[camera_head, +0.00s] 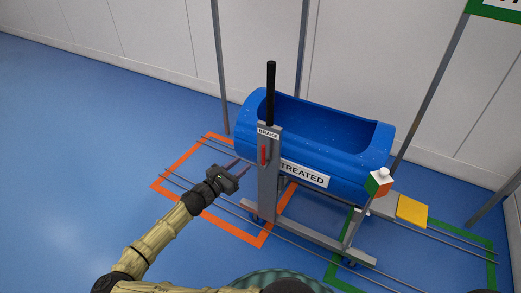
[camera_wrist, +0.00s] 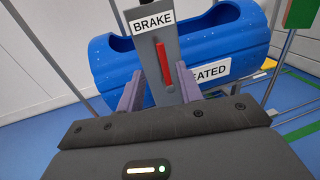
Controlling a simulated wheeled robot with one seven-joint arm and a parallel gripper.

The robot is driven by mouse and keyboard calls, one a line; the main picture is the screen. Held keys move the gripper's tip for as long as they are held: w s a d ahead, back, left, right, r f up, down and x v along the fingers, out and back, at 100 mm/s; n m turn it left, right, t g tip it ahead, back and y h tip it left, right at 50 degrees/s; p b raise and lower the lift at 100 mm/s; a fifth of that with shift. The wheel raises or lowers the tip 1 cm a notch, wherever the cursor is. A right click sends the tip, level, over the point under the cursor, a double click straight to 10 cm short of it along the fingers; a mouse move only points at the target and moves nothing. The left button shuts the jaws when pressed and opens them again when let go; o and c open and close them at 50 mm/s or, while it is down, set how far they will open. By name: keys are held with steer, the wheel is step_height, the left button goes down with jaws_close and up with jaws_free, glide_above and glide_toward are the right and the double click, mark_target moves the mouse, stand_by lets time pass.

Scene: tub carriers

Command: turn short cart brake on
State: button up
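The short cart (camera_head: 308,238) is a grey frame carrying a blue tub (camera_head: 325,133) labelled "TREATED". Its grey upright post (camera_head: 269,190) has a "BRAKE" label and a red brake lever (camera_head: 263,154) below it. The lever hangs down, close to vertical. In the wrist view the red lever (camera_wrist: 163,63) shows ahead, between my two fingers. My gripper (camera_head: 236,164) is left of the post, its fingers pointing toward it. The fingers are apart and empty in the wrist view (camera_wrist: 160,88). They look apart from the lever, though the exact gap is hard to tell.
A black handle (camera_head: 270,92) rises above the post. Rails run along the floor through an orange outline (camera_head: 167,177) and a green outline (camera_head: 493,250). A yellow plate (camera_head: 412,210) and a coloured block (camera_head: 378,184) are at the right. Open blue floor lies left.

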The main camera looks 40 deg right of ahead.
steer(key=w+d, duration=0.2)
steer(key=d, duration=0.9)
steer(key=shift+w+d, duration=0.1)
jaws_close()
